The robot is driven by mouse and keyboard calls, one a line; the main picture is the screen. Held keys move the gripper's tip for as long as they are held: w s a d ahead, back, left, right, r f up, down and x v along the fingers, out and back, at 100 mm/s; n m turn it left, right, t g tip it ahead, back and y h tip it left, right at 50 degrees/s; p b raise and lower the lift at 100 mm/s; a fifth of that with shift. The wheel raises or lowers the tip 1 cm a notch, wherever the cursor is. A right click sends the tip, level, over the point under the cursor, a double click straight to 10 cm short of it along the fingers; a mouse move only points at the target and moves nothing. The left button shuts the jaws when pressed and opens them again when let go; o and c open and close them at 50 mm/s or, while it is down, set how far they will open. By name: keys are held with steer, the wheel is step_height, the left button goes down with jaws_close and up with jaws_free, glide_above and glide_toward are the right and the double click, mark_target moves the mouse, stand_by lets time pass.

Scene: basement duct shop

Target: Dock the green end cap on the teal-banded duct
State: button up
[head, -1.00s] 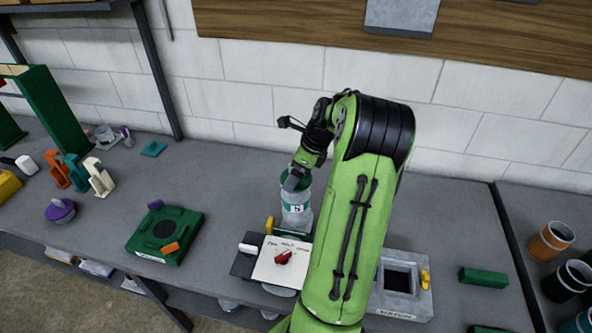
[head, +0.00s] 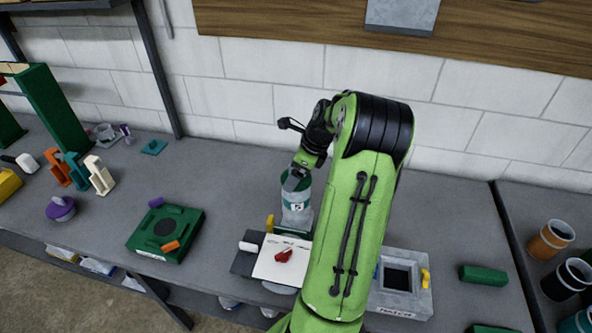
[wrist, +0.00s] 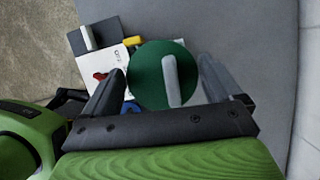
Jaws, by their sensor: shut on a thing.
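The teal-banded duct (head: 297,215) stands upright on the bench, pale grey with a teal band and a small white label. The green end cap (wrist: 148,68) is a round disc with a grey upright tab across its top in the wrist view. My gripper (head: 297,178) is above the duct's top end, and its two fingers (wrist: 163,72) stand on either side of the cap, shut on it. In the head view the cap is at the duct's mouth, partly hidden by the fingers. I cannot tell whether it is fully seated.
A white sheet with a red item (head: 283,255) lies in front of the duct. A grey block with a square opening (head: 397,280) is right of my arm. A green fixture (head: 166,232) stands to the left. Coloured cups (head: 551,240) stand at the far right.

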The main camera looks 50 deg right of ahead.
steer(key=shift+f, duration=0.15)
steer(key=o, duration=0.8)
steer(key=shift+c, duration=0.2)
steer(key=v, duration=1.1)
steer(key=shift+p, duration=0.3)
steer(key=shift+w, duration=0.1)
